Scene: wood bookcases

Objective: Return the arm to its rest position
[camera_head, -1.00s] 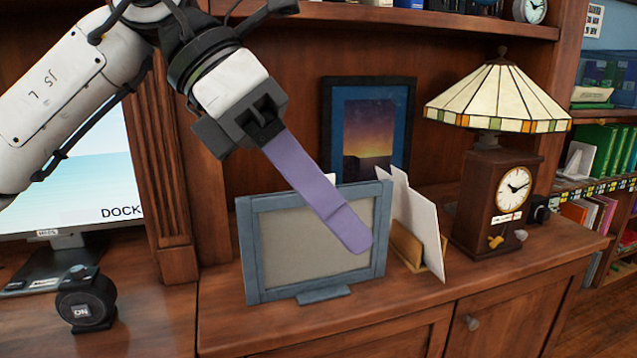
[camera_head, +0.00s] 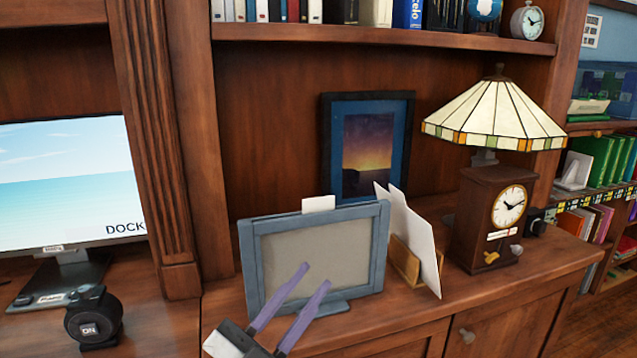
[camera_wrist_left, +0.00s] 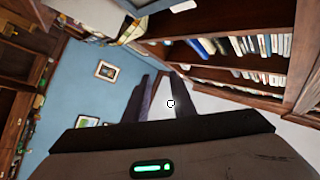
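My left gripper (camera_head: 315,275) comes up from the bottom edge of the head view, in front of the lower part of a grey-blue framed panel (camera_head: 318,253). Its two purple fingers are apart with nothing between them. The rest of the left arm is out of that view. In the left wrist view the gripper (camera_wrist_left: 166,76) also shows two dark fingers with a gap between them. My right gripper is not in view.
On the wooden cabinet stand a letter holder (camera_head: 405,262), a clock lamp (camera_head: 484,215), a dark picture frame (camera_head: 412,143) and a black round device (camera_head: 94,318). A monitor (camera_head: 60,185) is at the left. A bookshelf (camera_head: 390,35) runs above.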

